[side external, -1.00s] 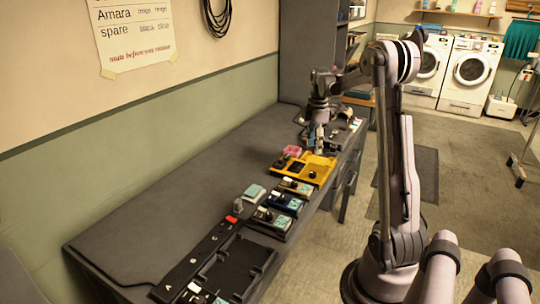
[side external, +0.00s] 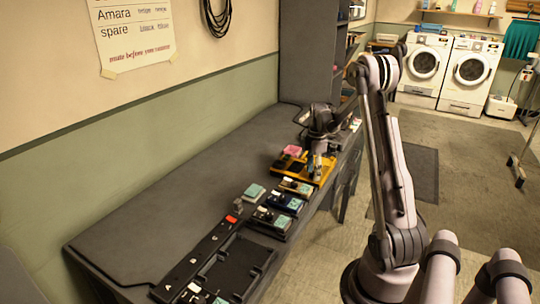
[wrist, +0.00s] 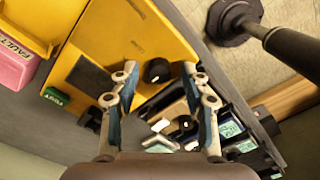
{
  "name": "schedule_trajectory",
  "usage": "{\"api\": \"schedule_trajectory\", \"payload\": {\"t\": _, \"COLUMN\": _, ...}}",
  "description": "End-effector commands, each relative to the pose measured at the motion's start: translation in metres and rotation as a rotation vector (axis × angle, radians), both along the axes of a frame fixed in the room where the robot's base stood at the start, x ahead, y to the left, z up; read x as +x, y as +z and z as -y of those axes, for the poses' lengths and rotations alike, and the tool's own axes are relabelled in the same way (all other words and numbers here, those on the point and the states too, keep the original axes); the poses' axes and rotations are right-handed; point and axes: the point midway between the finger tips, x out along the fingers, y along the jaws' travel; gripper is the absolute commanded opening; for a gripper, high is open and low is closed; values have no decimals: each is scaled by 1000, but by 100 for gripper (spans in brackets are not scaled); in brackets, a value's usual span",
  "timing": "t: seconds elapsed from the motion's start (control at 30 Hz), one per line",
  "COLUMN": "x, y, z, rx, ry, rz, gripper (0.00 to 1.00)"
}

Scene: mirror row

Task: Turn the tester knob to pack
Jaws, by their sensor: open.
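The yellow tester (wrist: 120,40) lies below my gripper in the wrist view, with a dark square panel on its face. It also shows on the bench in the side view (side external: 321,180). Its round black knob (wrist: 157,70) sits near the tester's lower right edge. My gripper (wrist: 160,72) is open, and the knob appears between its two fingertips with gaps on both sides. I cannot tell the height of the fingertips over the knob. In the side view my gripper (side external: 318,163) points down over the tester. No pack marking is readable.
A pink container (wrist: 14,64) marked FAULT and a green tag (wrist: 55,96) lie left of the tester in the wrist view. Several small dark modules (side external: 275,215) and a black tray (side external: 238,265) line the bench's front edge. The bench (side external: 170,205) behind them is clear.

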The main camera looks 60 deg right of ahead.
Motion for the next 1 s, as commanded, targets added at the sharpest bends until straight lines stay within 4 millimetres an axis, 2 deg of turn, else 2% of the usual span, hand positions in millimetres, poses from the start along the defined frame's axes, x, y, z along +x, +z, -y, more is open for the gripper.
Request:
{"api": "schedule_trajectory", "payload": {"t": 0.23, "x": 0, "y": -1, "z": 0, "rx": 0, "ry": 0, "rz": 0, "gripper": 46}}
{"api": "schedule_trajectory", "payload": {"t": 0.27, "x": 0, "y": -1, "z": 0, "rx": 0, "ry": 0, "rz": 0, "gripper": 41}}
{"api": "schedule_trajectory", "payload": {"t": 0.4, "x": 0, "y": -1, "z": 0, "rx": 0, "ry": 0, "rz": 0, "gripper": 0}}
{"api": "schedule_trajectory", "payload": {"t": 0.77, "x": 0, "y": -1, "z": 0, "rx": 0, "ry": -24, "rz": 0, "gripper": 0}}
{"api": "schedule_trajectory", "payload": {"t": 1.0, "x": 0, "y": -1, "z": 0, "rx": 0, "ry": -139, "rz": 0, "gripper": 0}}
